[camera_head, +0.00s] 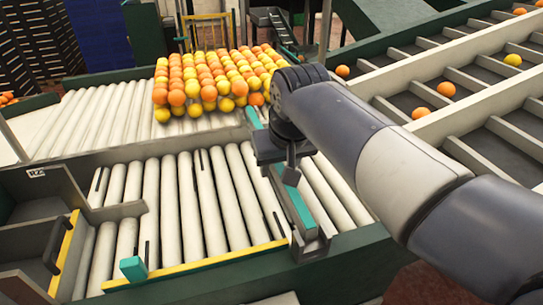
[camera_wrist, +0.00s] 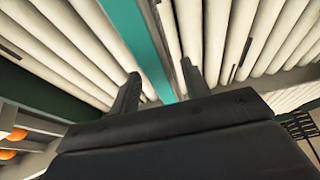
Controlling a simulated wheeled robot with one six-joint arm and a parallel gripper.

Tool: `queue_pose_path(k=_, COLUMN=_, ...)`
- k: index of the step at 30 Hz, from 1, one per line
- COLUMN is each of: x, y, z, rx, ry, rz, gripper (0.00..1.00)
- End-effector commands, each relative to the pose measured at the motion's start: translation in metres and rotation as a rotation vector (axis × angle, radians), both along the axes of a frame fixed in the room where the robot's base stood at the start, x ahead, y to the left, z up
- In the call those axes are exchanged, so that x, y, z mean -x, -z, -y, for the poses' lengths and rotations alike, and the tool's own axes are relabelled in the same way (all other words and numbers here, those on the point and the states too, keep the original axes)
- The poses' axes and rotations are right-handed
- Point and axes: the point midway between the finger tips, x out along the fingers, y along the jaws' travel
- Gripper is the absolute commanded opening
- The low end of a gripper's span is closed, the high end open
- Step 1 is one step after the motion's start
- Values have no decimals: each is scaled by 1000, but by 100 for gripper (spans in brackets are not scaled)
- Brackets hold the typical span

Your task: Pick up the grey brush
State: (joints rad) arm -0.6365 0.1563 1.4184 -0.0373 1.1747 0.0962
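My gripper (camera_head: 291,178) hangs over the teal bar (camera_head: 299,207) on the roller conveyor in the head view. In the wrist view my gripper (camera_wrist: 160,70) has its two dark fingers spread apart. The teal bar (camera_wrist: 137,32) runs behind the gap between them, and nothing is visibly held. I cannot make out a grey brush for certain in either view. A dark grey bracket (camera_head: 312,245) sits at the near end of the teal bar, below my gripper. My arm and gripper hide part of the conveyor.
Many oranges and yellow fruits (camera_head: 212,80) lie on the rollers behind. The near rollers (camera_head: 185,210) are bare, with a yellow front edge (camera_head: 200,265) and a small teal block (camera_head: 133,268). A slatted conveyor (camera_head: 470,85) with scattered oranges is at right. A grey box marked R23 stands at left.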

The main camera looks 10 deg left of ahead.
Motion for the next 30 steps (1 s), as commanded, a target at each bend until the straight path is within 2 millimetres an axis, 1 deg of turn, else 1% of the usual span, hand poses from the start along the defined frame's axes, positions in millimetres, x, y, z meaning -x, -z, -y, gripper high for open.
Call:
queue_pose_path(k=1, x=0, y=0, z=0, rx=0, ry=0, rz=0, gripper=40)
queue_pose_path(k=2, x=0, y=0, z=0, rx=0, ry=0, rz=0, gripper=37)
queue_pose_path(k=15, x=0, y=0, z=0, rx=0, ry=0, rz=0, gripper=1)
queue_pose_path(k=16, x=0, y=0, z=0, rx=0, ry=0, rz=0, gripper=0)
queue_pose_path(k=25, x=0, y=-3, z=0, rx=-1, ry=0, rz=2, gripper=0)
queue_pose_path(k=28, x=-1, y=-13, z=0, rx=-2, ry=0, rz=3, gripper=0)
queue_pose_path(k=30, x=-1, y=-24, z=0, rx=-3, ry=0, rz=4, gripper=0)
